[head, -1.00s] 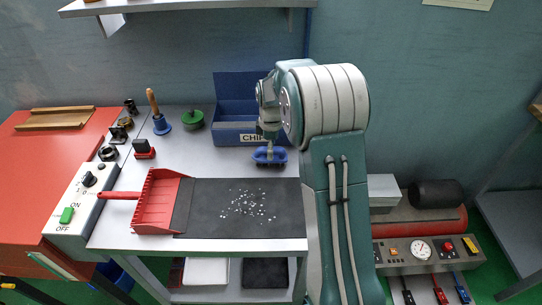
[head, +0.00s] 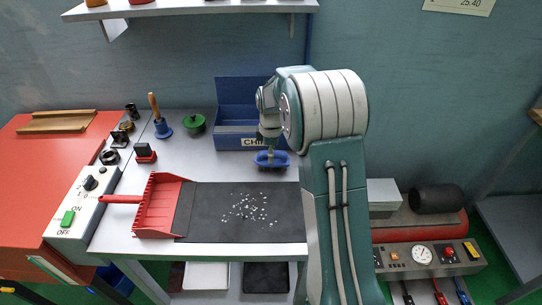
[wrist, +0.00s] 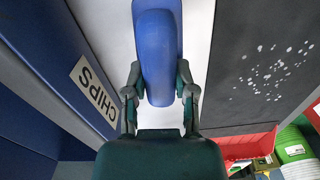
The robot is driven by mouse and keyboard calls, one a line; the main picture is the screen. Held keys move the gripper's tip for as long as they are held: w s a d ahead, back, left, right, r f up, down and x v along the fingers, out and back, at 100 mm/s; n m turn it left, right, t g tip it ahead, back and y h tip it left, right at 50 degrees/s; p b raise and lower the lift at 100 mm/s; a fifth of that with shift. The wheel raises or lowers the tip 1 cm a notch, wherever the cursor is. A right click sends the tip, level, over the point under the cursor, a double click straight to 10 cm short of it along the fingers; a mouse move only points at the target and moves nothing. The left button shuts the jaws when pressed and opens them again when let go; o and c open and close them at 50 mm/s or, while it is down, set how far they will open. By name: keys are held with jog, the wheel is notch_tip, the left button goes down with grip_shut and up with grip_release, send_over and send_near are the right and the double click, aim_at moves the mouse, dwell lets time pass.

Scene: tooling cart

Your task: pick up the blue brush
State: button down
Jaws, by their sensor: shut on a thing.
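The blue brush (head: 272,160) is just in front of the blue chips bin, near the back edge of the dark mat. My gripper (head: 268,148) is above it, fingers pointing down. In the wrist view the brush (wrist: 157,50) lies between the two fingers of my gripper (wrist: 160,92), which are shut on its blue body. The brush's underside is hidden, and I cannot tell whether it touches the cart top.
The blue bin (head: 235,128) marked CHIPS stands behind the brush. A dark mat (head: 215,215) with scattered white chips lies in front, a red dustpan (head: 158,210) at its left.

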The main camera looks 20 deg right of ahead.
notch_tip(320, 180, up, 2)
jog(key=shift+r, duration=0.25)
jog(key=s+a+r, duration=0.6)
jog(key=s+r, duration=0.4)
jog(key=s, duration=0.2)
jog(key=shift+s+r, duration=0.15)
jog(key=shift+s, duration=0.15)
